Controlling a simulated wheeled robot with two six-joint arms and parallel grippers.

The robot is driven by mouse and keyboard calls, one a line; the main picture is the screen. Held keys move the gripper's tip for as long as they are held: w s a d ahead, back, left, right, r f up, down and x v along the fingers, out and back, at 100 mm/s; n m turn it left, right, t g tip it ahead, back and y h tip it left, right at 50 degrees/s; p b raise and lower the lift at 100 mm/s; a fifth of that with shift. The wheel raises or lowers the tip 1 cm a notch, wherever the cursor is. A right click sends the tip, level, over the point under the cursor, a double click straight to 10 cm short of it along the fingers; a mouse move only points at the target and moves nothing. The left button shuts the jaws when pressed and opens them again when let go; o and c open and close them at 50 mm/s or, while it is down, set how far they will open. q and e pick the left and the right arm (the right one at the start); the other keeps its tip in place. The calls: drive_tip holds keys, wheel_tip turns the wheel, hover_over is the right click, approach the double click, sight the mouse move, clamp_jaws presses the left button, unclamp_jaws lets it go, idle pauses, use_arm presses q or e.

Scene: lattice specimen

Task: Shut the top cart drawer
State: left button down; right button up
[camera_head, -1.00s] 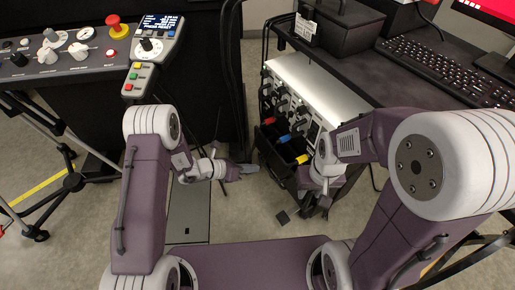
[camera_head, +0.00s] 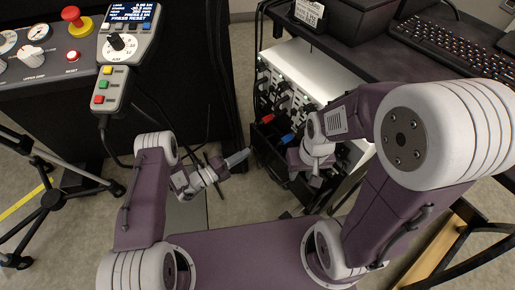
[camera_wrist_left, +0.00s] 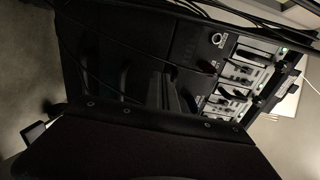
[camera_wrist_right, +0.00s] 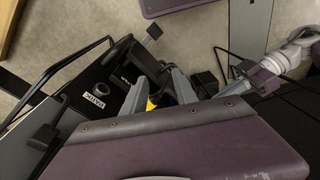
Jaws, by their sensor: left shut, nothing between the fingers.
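The cart (camera_head: 310,75) carries a keyboard (camera_head: 440,45) and a black box (camera_head: 340,18) on top. A control panel with a pendant (camera_head: 122,45) stands at the left, and a black tripod (camera_head: 50,185) below it. Some floor is free between tripod and cart.

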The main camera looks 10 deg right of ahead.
sight(264, 142)
use_arm(q)
drive_tip(key=b+x, duration=0.2)
drive_tip(key=x, duration=0.4)
drive_tip(key=shift+f+b, duration=0.15)
drive_tip(key=shift+b, duration=0.2)
drive_tip(key=shift+w+d, duration=0.2)
drive_tip(key=shift+d, duration=0.05)
drive_tip(key=shift+d, duration=0.1)
drive_tip(key=b+x, duration=0.1)
drive_tip(key=x, duration=0.2)
drive_tip(key=shift+w+d, duration=0.1)
drive_tip(key=shift+d, duration=0.1)
drive_tip(key=shift+w+d+r, duration=0.1)
drive_tip(key=shift+d+r, duration=0.05)
drive_tip(key=shift+r, duration=0.15)
